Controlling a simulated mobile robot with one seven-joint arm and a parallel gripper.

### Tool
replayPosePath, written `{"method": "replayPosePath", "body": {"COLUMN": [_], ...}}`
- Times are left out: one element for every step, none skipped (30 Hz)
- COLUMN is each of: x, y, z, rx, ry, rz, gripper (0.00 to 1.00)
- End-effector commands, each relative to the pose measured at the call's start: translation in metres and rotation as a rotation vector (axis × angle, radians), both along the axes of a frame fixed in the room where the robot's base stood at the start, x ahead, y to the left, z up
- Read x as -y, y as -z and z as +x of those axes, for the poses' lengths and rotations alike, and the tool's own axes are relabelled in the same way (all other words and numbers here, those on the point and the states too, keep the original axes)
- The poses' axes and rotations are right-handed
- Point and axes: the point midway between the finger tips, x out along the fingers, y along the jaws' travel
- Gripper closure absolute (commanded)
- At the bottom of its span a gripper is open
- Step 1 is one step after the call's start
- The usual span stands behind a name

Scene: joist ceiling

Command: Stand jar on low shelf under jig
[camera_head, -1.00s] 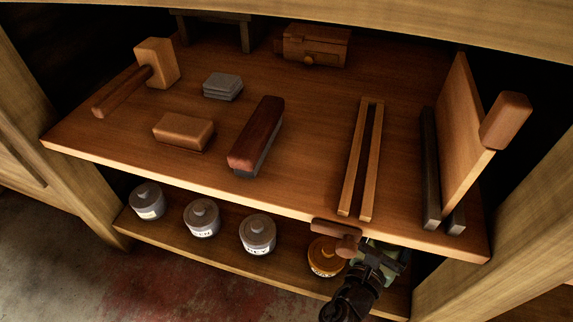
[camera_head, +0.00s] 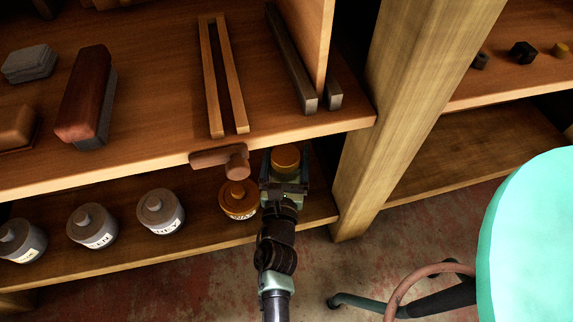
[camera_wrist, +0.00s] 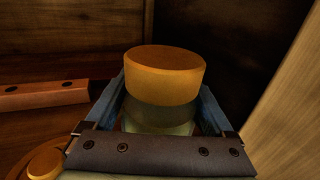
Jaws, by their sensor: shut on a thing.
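The jar has an orange-tan lid and a pale, see-through body. Its lid (camera_head: 285,157) shows at the right end of the low shelf (camera_head: 318,207), beside the right upright. My gripper (camera_head: 284,180) is shut on the jar. In the wrist view the jar (camera_wrist: 165,75) looks upright between my two blue fingers (camera_wrist: 163,98). Its lower part is hidden by my gripper, so I cannot tell whether its base touches the low shelf. On the upper shelf above are a two-railed wooden frame (camera_head: 222,75) and an upright board in dark rails (camera_head: 292,65); I cannot tell which is the jig.
An orange knobbed pot (camera_head: 238,201) stands close left of my gripper; several grey pots (camera_head: 160,211) stand further left. The wooden upright (camera_head: 385,120) is close on the right. A turquoise stool seat (camera_head: 535,240) stands right.

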Motion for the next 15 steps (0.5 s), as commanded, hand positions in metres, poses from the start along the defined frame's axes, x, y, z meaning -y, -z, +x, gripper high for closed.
{"method": "replayPosePath", "body": {"x": [0.0, 0.0, 0.0, 0.0, 0.0, 0.0, 0.0, 0.0, 0.0, 0.0, 0.0, 0.0, 0.0, 0.0, 0.0], "y": [0.011, 0.015, 0.02, 0.023, 0.026, 0.027, 0.028, 0.027, 0.026, 0.025, 0.025, 0.025, 0.025, 0.025, 0.026], "z": [0.0, 0.0, 0.0, 0.0, 0.0, 0.001, 0.001, 0.001, 0.001, 0.001, 0.001, 0.001, 0.001, 0.001, 0.001], "rx": [0.003, 0.003, 0.003, 0.003, 0.003, 0.004, 0.004, 0.004, 0.004, 0.004, 0.004, 0.004, 0.004, 0.004, 0.003], "ry": [0.001, 0.001, 0.001, 0.001, 0.001, 0.001, 0.001, 0.001, 0.001, 0.001, 0.001, 0.001, 0.001, 0.001, 0.001], "rz": [-0.001, -0.001, 0.0, 0.001, 0.0, 0.0, -0.001, -0.001, 0.0, 0.0, 0.0, 0.0, 0.0, 0.0, 0.0], "gripper": [1.0, 1.0, 1.0, 1.0, 1.0, 1.0, 1.0, 1.0, 1.0, 1.0, 1.0, 1.0, 1.0, 1.0, 1.0]}}
